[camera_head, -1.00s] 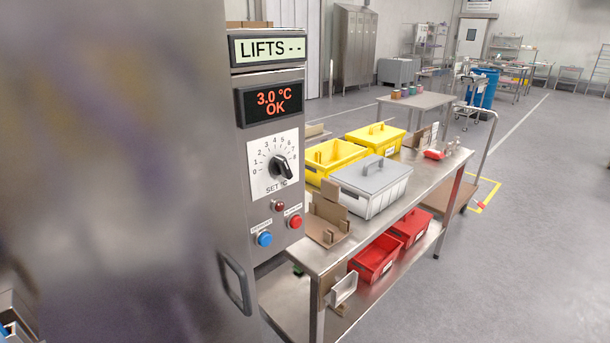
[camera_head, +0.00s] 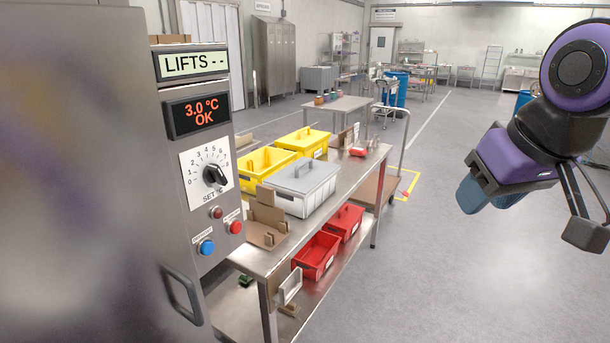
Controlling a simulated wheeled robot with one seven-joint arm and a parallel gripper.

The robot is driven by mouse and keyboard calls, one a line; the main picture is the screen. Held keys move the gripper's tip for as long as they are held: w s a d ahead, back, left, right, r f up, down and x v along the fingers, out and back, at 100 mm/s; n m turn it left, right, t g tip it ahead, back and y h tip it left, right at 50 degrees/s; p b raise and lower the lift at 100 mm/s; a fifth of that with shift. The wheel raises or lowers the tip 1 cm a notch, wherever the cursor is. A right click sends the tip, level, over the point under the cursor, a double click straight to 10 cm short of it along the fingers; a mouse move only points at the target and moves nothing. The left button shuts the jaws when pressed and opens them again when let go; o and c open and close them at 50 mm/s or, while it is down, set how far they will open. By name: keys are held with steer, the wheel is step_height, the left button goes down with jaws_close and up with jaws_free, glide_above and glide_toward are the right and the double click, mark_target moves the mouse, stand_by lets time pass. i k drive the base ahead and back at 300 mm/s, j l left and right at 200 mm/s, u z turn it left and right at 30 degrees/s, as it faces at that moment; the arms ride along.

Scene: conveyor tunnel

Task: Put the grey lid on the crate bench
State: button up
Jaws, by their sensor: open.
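The grey lid (camera_head: 288,180) with a raised handle lies on top of a white crate (camera_head: 312,196). That crate stands on the upper shelf of a steel bench (camera_head: 345,187) in the middle of the view. My purple arm enters at the right edge.
Yellow crates (camera_head: 262,161) stand behind the lidded crate, and a cardboard holder (camera_head: 268,226) in front. Red crates (camera_head: 316,259) sit on the lower shelf. A steel control cabinet (camera_head: 183,145) fills the left side. A trolley (camera_head: 378,187) stands behind the bench. The floor to the right is clear.

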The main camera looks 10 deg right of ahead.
mark_target(342, 166)
steer(key=i+l+u, duration=0.15)
steer(key=u, duration=0.2)
steer(key=i+l+u, duration=0.1)
steer(key=u, duration=0.25)
steer(key=i+l+u, duration=0.1)
steer(key=l+u, duration=0.15)
steer(key=u, duration=0.15)
steer(key=i+l+u, duration=0.1)
steer(key=l, duration=0.4)
steer(key=i+l, duration=0.2)
steer(key=l, duration=0.3)
steer(key=i+l+u, duration=0.15)
steer(key=l, duration=0.35)
steer(key=i+l, duration=0.1)
steer(key=l, duration=0.4)
steer(key=i+l+u, duration=0.15)
steer(key=l, duration=0.35)
steer(key=k, duration=0.05)
